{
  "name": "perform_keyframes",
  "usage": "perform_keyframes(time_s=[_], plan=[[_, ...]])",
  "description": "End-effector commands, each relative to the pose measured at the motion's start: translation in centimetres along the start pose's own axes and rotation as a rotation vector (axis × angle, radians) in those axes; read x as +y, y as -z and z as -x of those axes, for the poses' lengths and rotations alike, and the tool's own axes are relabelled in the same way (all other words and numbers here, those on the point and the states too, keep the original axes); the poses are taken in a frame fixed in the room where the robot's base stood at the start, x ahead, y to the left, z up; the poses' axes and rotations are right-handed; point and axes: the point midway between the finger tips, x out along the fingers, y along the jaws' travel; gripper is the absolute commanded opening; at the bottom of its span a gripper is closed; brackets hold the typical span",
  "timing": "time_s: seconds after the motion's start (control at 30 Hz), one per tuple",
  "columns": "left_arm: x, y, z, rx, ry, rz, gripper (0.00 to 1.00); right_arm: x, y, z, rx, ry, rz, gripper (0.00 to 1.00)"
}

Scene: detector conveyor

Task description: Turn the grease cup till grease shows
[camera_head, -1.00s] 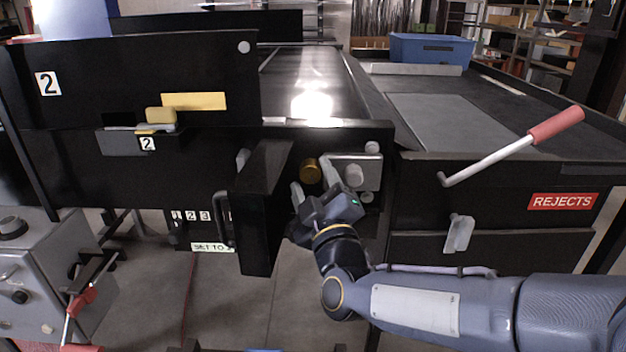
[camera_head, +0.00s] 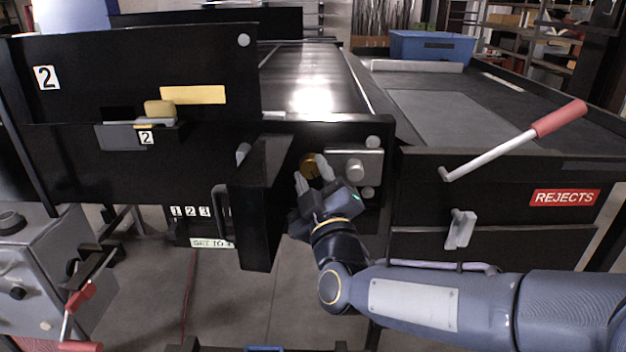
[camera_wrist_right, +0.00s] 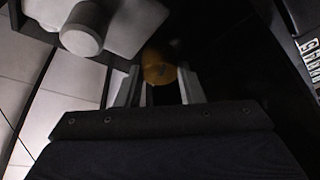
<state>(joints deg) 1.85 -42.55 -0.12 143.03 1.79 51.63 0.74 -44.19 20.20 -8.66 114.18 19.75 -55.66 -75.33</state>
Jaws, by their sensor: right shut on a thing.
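The grease cup (camera_head: 308,165) is a small round brass-coloured knob on the black end panel, left of a grey bearing block. It also shows in the right wrist view (camera_wrist_right: 158,70), between the two finger tips. My right gripper (camera_head: 312,172) reaches up to the cup from below and is shut on it, with one finger on each side. The same gripper shows in the right wrist view (camera_wrist_right: 156,88). No grease can be made out on the parts that show. The fingers hide part of the cup. My left gripper is not in view.
An open black door (camera_head: 262,205) stands close left of my right gripper. The grey bearing block (camera_head: 355,166) with round bosses is close on the right. A red-handled lever (camera_head: 520,140) sticks out above the REJECTS sign (camera_head: 564,198). A blue bin (camera_head: 432,47) stands behind.

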Motion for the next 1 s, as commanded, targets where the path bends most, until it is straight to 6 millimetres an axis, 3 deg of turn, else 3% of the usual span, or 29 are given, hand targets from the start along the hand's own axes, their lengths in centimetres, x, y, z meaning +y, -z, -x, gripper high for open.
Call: perform_keyframes(time_s=[0.5, 1.0], plan=[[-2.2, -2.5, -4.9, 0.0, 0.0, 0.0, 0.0, -0.7, -0.3, 0.1, 0.0, -0.153, -0.37, 0.12], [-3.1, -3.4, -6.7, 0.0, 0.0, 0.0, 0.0, -0.6, 0.0, 0.0, -0.002, -0.26, -0.632, 0.12]])
